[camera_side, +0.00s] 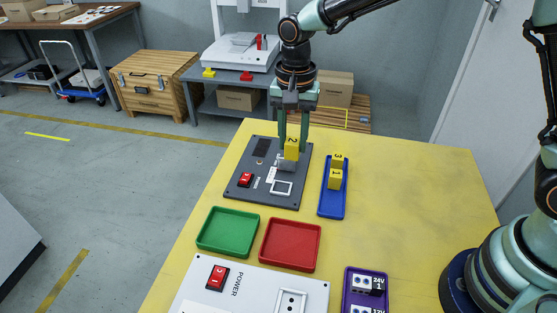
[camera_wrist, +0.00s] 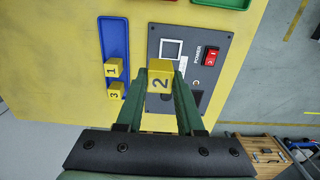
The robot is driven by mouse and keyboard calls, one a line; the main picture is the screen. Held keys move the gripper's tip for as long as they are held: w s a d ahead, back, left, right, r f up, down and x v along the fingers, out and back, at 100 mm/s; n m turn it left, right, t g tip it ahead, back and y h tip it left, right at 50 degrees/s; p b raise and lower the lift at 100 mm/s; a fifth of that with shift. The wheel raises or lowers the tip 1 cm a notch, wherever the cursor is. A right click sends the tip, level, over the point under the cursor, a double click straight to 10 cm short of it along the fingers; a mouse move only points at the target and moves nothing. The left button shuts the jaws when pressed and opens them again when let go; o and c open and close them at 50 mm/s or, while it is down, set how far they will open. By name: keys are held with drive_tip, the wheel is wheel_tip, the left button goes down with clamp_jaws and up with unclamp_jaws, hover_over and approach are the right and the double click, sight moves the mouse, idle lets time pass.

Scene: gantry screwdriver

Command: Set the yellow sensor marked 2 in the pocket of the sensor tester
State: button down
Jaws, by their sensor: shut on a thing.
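The yellow sensor marked 2 (camera_side: 291,148) is between the fingers of my gripper (camera_side: 292,146), above the grey panel of the sensor tester (camera_side: 240,187). The tester has a white-framed square (camera_side: 281,187), which appears to be the pocket, nearer the side camera than the held sensor. The square shows empty in the wrist view (camera_wrist: 171,48). A red power switch (camera_side: 245,180) is on the tester. My gripper is shut on the sensor.
A blue tray (camera_side: 332,205) right of the tester holds yellow sensors marked 1 (camera_wrist: 112,70) and 3 (camera_wrist: 116,91). Empty green (camera_side: 228,231) and red (camera_side: 290,245) trays lie nearer the side camera, by a white power panel (camera_side: 240,296) and purple tray (camera_side: 350,290).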

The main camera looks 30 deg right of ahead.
drive_tip(key=shift+w+a+f, duration=0.25)
drive_tip(key=shift+f, duration=1.25)
drive_tip(key=shift+w+a+f, duration=0.25)
drive_tip(key=shift+a+f, duration=0.05)
drive_tip(key=shift+f, duration=1.2)
drive_tip(key=shift+w+a+f, duration=0.25)
drive_tip(key=shift+f, duration=1.25)
drive_tip(key=shift+f, duration=0.7)
drive_tip(key=shift+c, duration=1.3)
unclamp_jaws()
drive_tip(key=shift+r, duration=0.1)
wheel_tip(320, 180, up, 8)
